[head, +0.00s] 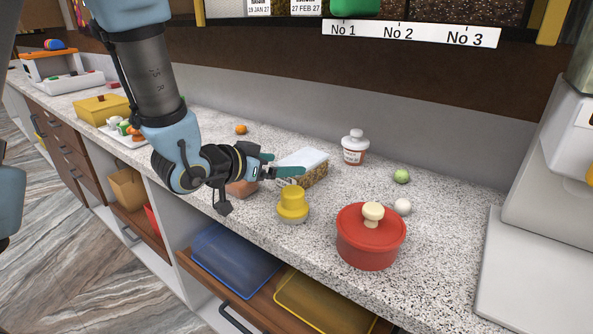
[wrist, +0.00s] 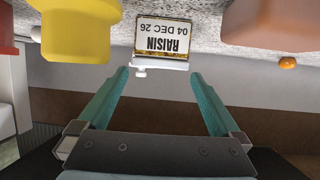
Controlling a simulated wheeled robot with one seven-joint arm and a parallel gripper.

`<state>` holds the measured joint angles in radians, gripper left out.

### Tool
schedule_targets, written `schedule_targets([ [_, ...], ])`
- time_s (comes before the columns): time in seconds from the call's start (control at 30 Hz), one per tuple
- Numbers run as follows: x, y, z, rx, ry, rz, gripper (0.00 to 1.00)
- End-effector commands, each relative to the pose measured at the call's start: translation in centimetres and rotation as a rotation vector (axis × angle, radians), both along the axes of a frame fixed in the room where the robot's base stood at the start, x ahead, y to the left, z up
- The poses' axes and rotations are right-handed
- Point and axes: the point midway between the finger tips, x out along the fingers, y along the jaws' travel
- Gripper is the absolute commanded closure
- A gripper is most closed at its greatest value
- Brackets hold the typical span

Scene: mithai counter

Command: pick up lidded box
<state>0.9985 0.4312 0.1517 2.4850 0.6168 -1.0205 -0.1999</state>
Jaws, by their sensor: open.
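The lidded box (head: 317,173), clear with brown contents and a pale lid, stands on the speckled counter. In the wrist view the box (wrist: 163,37) appears upside down, its label reading RAISIN 04 DEC 26. My gripper (head: 281,168) is open beside the box's left end, partly covering it in the head view. In the wrist view the gripper (wrist: 158,75) has its two teal fingers spread, with the box ahead between them. Nothing is held, and contact cannot be told.
A yellow lidded jar (head: 292,206) stands close in front of the box. A reddish-orange block (head: 242,188) sits beside my gripper. A red pot (head: 370,240), a white-capped jar (head: 355,147), a green ball (head: 401,176) and a white ball (head: 402,206) stand to the right.

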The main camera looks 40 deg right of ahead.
Motion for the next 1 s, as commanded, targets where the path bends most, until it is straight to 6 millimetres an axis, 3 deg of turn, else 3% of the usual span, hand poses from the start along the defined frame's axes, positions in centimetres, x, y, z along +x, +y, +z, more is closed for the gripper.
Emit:
schedule_targets([
  [0.1,0.3,-1.8,-0.7,0.003,0.001,-0.001,0.0],
  [0.43,0.7,-4.0,-1.6,0.003,0.001,0.0,0.0],
  [0.7,1.3,-7.1,-2.9,0.002,0.0,0.002,0.0],
  [1.0,1.5,-7.8,-3.4,0.0,0.0,0.003,0.0],
])
